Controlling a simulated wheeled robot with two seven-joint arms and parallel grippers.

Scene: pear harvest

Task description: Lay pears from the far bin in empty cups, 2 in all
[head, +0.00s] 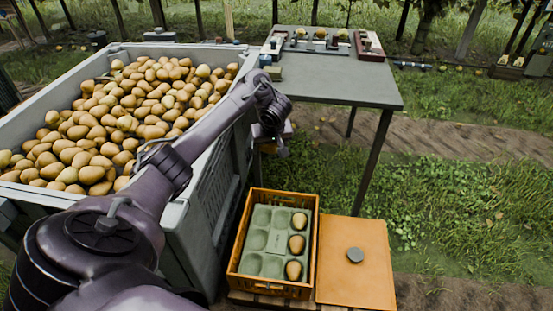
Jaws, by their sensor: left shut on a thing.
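A large grey bin (206,178) full of yellow-brown pears (140,105) fills the left of the head view. An orange crate (241,215) stands low to its right and holds a green cup tray (265,240). Three pears lie in the tray's right column, a far one (299,220), a middle one (296,244) and a near one (293,270). The cups to their left are empty. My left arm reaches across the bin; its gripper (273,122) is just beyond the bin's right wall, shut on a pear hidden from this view. My right gripper is out of view.
An orange board (356,285) with a grey disc (355,255) lies right of the crate. Grass lies open to the right.

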